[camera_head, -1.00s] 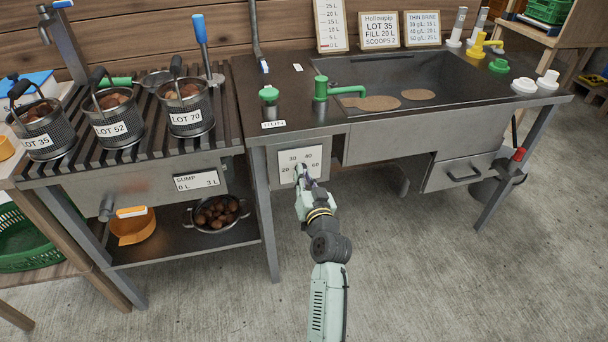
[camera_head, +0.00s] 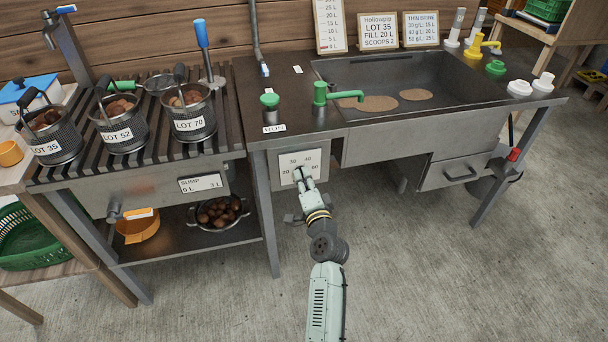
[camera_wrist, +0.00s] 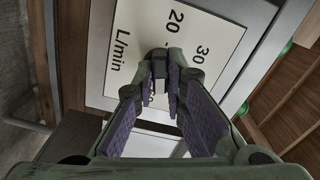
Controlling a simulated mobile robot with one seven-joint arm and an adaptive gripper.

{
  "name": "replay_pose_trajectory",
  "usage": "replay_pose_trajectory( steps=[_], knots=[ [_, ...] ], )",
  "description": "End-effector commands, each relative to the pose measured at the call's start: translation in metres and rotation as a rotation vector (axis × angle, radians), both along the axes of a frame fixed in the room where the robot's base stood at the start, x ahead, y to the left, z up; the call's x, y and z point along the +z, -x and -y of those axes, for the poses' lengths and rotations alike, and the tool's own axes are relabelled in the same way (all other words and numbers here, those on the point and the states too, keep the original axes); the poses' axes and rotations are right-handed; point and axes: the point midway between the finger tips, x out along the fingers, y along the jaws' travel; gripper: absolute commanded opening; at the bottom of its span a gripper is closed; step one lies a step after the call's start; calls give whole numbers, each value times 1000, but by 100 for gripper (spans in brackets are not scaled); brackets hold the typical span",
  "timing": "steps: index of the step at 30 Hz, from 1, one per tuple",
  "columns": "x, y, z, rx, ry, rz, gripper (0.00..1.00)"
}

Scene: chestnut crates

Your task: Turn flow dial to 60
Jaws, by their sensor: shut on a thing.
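The flow dial has a white face (camera_head: 287,158) marked 20, 30, 40 and 60 on the grey front panel under the bench top. Its face also fills much of the wrist view (camera_wrist: 143,32), where 20, 30 and L/min are readable. My gripper (camera_head: 302,176) is at the middle of this face, its fingers closed on the dial's small dark knob. In the wrist view my gripper (camera_wrist: 164,82) has its purple-padded fingers converging at the dial. The fingers hide most of the knob, and I cannot tell its exact pointing.
A green tap (camera_head: 321,93) and green valve knob (camera_head: 269,101) stand on the bench above. The sink (camera_head: 440,75) is to the right, with a drawer (camera_head: 459,172) below it. A slatted rack with several baskets is to the left. The floor around my arm is clear.

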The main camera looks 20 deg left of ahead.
Motion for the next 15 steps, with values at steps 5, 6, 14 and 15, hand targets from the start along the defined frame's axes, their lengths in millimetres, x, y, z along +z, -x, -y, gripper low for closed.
replay_pose_trajectory(
  steps=[5,6,14,15],
  knots=[
    [1,0,0,-1,-110,-77,0],
    [1,0,0,-1,-130,-90,0],
    [0,0,1,-1,-227,-154,0],
    [0,0,1,-1,-235,-160,0]
  ],
)
